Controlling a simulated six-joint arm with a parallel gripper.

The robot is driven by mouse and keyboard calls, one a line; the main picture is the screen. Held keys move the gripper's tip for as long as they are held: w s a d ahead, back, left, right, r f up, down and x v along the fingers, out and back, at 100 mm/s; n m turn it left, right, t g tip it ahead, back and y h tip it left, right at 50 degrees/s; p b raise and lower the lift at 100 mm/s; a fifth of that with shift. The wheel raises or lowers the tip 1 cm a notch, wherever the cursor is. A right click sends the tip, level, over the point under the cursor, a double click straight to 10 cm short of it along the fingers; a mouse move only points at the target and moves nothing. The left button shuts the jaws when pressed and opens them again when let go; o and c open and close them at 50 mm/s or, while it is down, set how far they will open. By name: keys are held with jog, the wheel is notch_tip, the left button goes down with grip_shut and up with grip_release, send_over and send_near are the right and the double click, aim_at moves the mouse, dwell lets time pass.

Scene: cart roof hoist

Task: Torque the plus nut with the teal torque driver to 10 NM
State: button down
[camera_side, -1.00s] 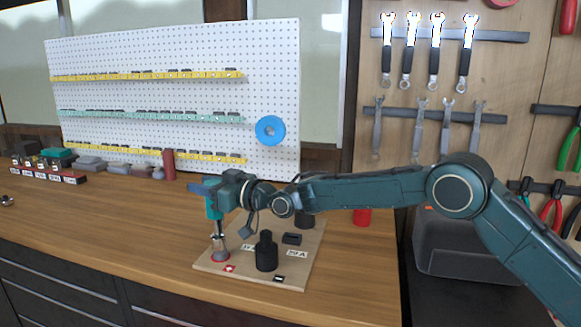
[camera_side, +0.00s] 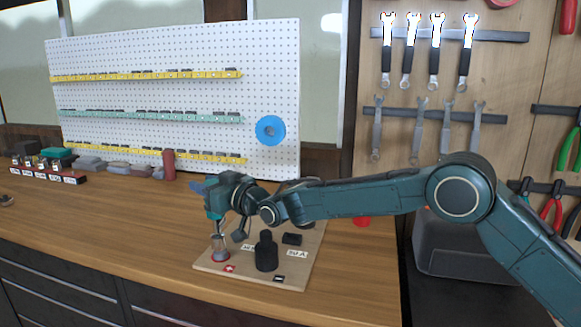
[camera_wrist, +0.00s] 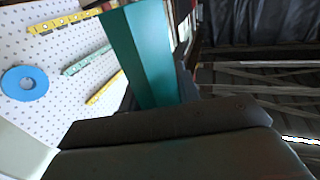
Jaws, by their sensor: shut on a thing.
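My gripper (camera_side: 216,192) is shut on the teal torque driver (camera_side: 213,206) above the board's front left corner. In the wrist view the driver (camera_wrist: 143,45) is a teal block rising from the dark jaws. Its shaft points down at the plus post (camera_side: 220,252), a grey metal piece on a red ring. The tip and the plus nut meet in a small area, and I cannot tell whether the tip is seated. A red plus mark (camera_side: 229,268) lies beside the post. No torque reading is legible.
The wooden board (camera_side: 250,278) also bears a black post (camera_side: 266,252), a black block (camera_side: 291,239) and a minus mark (camera_side: 279,278).

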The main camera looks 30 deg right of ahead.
jog(key=shift+r+n+g+y, duration=0.1)
jog(key=shift+n+g+y, duration=0.35)
jog(key=shift+y, duration=0.25)
jog(key=shift+s+a+n+g+y, duration=0.1)
jog(key=shift+n+g+y, duration=0.3)
jog(key=shift+n+y, duration=0.15)
jog(key=shift+s+a+n+g+y, duration=0.1)
jog(key=shift+n+g+y, duration=0.3)
jog(key=shift+y, duration=0.25)
jog(key=shift+s+a+n+g+y, duration=0.1)
jog(key=shift+s+n+g+y, duration=0.05)
jog(key=shift+n+g+y, duration=0.95)
jog(key=shift+s+a+n+g+y, duration=0.1)
jog(key=shift+n+g+y, duration=0.8)
jog(key=shift+g, duration=0.35)
jog(key=shift+w+m+t+h, duration=0.2)
jog(key=shift+m+t+h, duration=1.25)
jog(key=shift+t, duration=0.45)
jog(key=shift+w+d+m+t+h, duration=0.1)
jog(key=shift+d+m+t+h, duration=0.05)
jog(key=shift+m+t+h, duration=0.45)
jog(key=shift+w+d+m+t+h, duration=0.1)
jog(key=shift+m+t+h, duration=0.3)
jog(key=shift+m+h, duration=0.25)
